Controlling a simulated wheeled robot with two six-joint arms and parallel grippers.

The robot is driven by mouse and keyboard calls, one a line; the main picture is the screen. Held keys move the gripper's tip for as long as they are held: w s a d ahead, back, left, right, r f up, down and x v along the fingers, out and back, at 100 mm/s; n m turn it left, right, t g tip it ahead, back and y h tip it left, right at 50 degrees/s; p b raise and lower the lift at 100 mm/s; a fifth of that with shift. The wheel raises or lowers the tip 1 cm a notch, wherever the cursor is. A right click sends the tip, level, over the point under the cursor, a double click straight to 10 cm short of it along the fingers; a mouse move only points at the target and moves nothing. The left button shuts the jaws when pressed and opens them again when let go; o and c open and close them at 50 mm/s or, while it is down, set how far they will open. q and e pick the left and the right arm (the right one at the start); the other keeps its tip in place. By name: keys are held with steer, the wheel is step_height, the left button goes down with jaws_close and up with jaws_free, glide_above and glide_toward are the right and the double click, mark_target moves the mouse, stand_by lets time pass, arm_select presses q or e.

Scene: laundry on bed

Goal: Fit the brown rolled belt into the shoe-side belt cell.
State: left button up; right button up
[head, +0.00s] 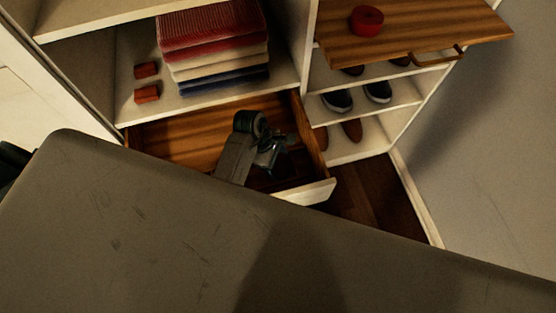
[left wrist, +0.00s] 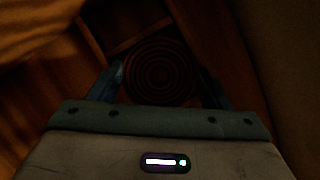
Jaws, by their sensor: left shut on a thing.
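My left gripper (head: 268,160) reaches down into the open wooden drawer (head: 180,142), toward its right, shoe-side part. In the left wrist view its two fingers (left wrist: 160,84) stand on either side of the brown rolled belt (left wrist: 156,66), which shows as dark concentric rings. The gripper is shut on the belt. Thin wooden dividers (left wrist: 140,39) form cells close to the belt. It is too dark to tell whether the belt is inside a cell or above it. In the head view the gripper hides the belt. My right gripper is not in view.
A red roll (head: 366,20) lies on a pulled-out wooden board (head: 420,28) at upper right. Shoes (head: 337,100) stand on shelves right of the drawer. Folded cloths (head: 215,50) and two small red-brown items (head: 147,93) sit on the shelf above. The drawer's left part looks empty.

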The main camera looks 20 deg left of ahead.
arm_select(q)
steer(key=o, duration=1.1)
steer(key=shift+f, duration=0.1)
steer(key=shift+o, duration=0.3)
steer(key=b+v, duration=0.1)
steer(key=v, duration=1.1)
